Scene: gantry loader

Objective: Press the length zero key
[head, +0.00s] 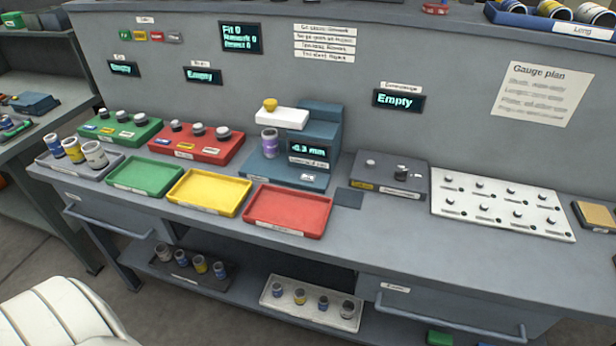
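The teal length gauge (268,172) stands on the bench, a little left of the picture's middle. Its dark display (308,152) reads about -0.3 mm, though the first characters are blurred. I cannot make out a separate zero key for certain. A purple cylinder (269,142) stands upright on the gauge, below a white block (281,118) with a yellow knob (270,103). Neither of my grippers is in view.
Green (147,175), yellow (208,191) and red (289,211) trays line the front left. A grey tray (64,166) holds several cylinders. Bench front right is clear.

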